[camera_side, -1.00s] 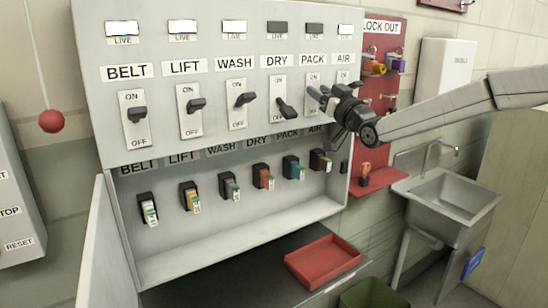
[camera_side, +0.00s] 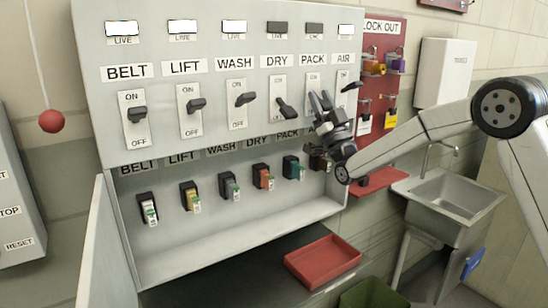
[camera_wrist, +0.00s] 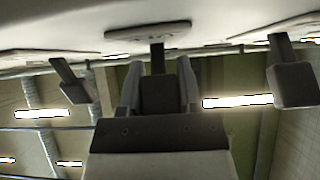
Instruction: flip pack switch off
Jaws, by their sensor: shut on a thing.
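The pack switch (camera_side: 313,80) is a white plate with a dark lever, under the PACK label on the grey panel. The lamp above it (camera_side: 314,28) is dark. My gripper (camera_side: 321,100) is at this switch in the side view, tilted with its fingers pointing up, and covers the lower plate and lever there. In the wrist view, my gripper (camera_wrist: 159,80) is shut on the dark pack lever (camera_wrist: 158,92), with a finger on each side. The lever's exact position is hidden in the side view.
The dry switch (camera_side: 285,108), lever down, and the air switch (camera_side: 349,87) are close on either side. Below hang several coloured plugs, including a teal one (camera_side: 292,168). A red lockout board (camera_side: 377,100), a sink (camera_side: 450,195) and a red tray (camera_side: 322,262) are nearby.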

